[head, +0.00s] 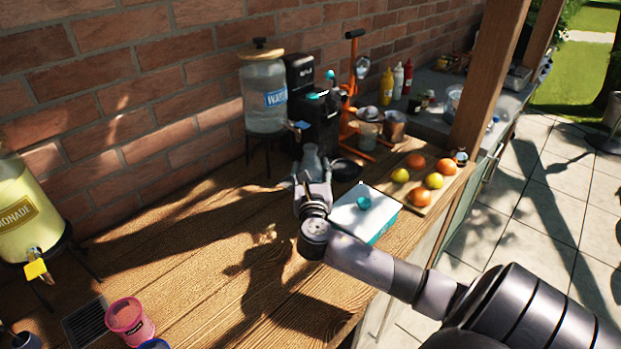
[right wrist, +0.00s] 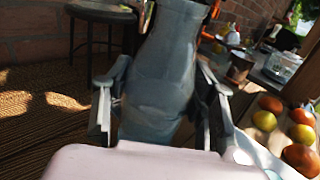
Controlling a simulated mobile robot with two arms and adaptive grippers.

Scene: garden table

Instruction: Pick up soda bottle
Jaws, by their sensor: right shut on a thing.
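The soda bottle (head: 311,158) is a clear, bluish-grey bottle, upright over the wooden table in the head view. My right gripper (head: 313,179) is shut on it, and the gripper hides its lower part there. In the right wrist view the bottle (right wrist: 163,80) fills the middle, with the fingers of my right gripper (right wrist: 163,110) on both sides of it. I cannot tell whether its base touches the table. My left gripper is not in view.
A water dispenser (head: 264,98) and black coffee machine (head: 310,110) stand behind the bottle. A white-topped box (head: 352,217) is close on the right, beside a board with oranges and lemons (head: 435,181). A lemonade dispenser (head: 22,215) and pink cup (head: 130,320) are left. The middle-left tabletop is free.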

